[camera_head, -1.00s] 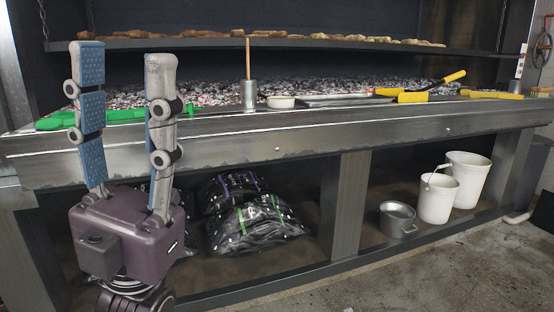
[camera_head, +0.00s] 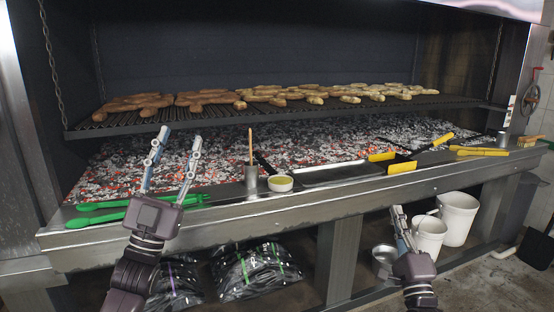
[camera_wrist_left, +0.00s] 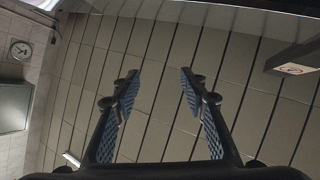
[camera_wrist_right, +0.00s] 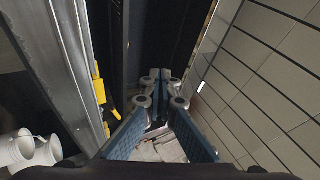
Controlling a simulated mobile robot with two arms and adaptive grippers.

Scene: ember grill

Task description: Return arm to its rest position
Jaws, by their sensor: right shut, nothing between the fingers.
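My left gripper (camera_head: 175,135) is at the left in the head view, in front of the grill's ledge, fingers pointing up. Its two fingers stand apart with nothing between them; in the left wrist view (camera_wrist_left: 158,75) they frame only the ceiling. My right gripper (camera_head: 396,210) is at the lower right in the head view, below the ledge and in front of the white buckets. In the right wrist view (camera_wrist_right: 158,78) its fingertips meet with nothing between them.
Green tongs (camera_head: 110,213), a metal cup (camera_head: 251,180) with a brush, a small bowl (camera_head: 281,183), a tray (camera_head: 335,172) and yellow-handled tools (camera_head: 402,167) lie along the ledge. Sausages lie on the upper rack (camera_head: 300,110). Buckets (camera_head: 458,218) and charcoal bags (camera_head: 255,270) are on the lower shelf.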

